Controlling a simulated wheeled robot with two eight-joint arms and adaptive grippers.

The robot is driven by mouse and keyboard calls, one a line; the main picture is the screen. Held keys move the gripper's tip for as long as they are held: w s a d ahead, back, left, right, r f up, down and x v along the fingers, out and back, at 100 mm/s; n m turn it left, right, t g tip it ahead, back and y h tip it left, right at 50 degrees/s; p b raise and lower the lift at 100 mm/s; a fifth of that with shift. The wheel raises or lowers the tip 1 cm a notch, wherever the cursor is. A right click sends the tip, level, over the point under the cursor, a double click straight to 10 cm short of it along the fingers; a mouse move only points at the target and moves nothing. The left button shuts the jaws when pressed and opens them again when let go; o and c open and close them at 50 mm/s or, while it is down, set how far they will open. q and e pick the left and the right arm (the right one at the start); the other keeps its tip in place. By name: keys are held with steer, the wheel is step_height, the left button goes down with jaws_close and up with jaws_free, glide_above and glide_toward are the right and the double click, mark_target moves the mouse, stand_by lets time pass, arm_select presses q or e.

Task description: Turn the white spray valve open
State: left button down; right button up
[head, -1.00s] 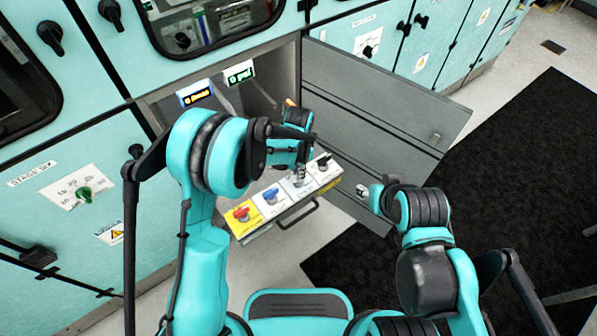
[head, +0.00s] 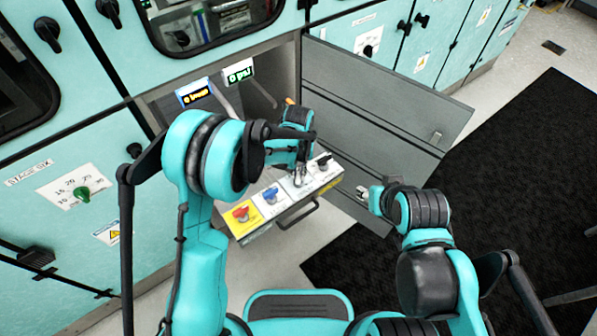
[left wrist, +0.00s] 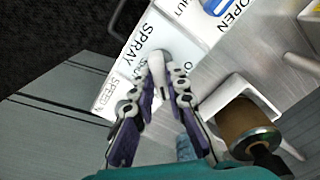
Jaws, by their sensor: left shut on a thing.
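The white spray valve (left wrist: 157,62) shows in the left wrist view beside the "SPRAY" label on a white panel section. My left gripper (left wrist: 160,84) is shut on its handle, with one finger on each side. In the head view my left gripper (head: 300,178) reaches down onto the white section of the valve drawer (head: 284,227) and mostly hides the valve. I cannot read the handle's exact angle. My right gripper (head: 364,193) is off to the right, in front of the grey door, away from the valves; its fingers are too small to judge.
On the drawer are a red valve (head: 241,213), a blue valve (head: 270,195) and a black valve (head: 323,162), close beside the left gripper. An open grey door (head: 390,105) stands to the right. Two small displays (head: 194,94) sit behind. A brown-and-metal cylinder (left wrist: 243,125) is near the left wrist.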

mark_target(299, 173)
arm_select(q)
steer(key=n, duration=0.4)
steer(key=shift+n, duration=2.1)
steer(key=c, duration=1.5)
jaws_free()
steer(key=shift+c, duration=0.2)
steer(key=shift+r, duration=0.1)
step_height(299, 173, up, 12)
steer(key=shift+a, duration=0.1)
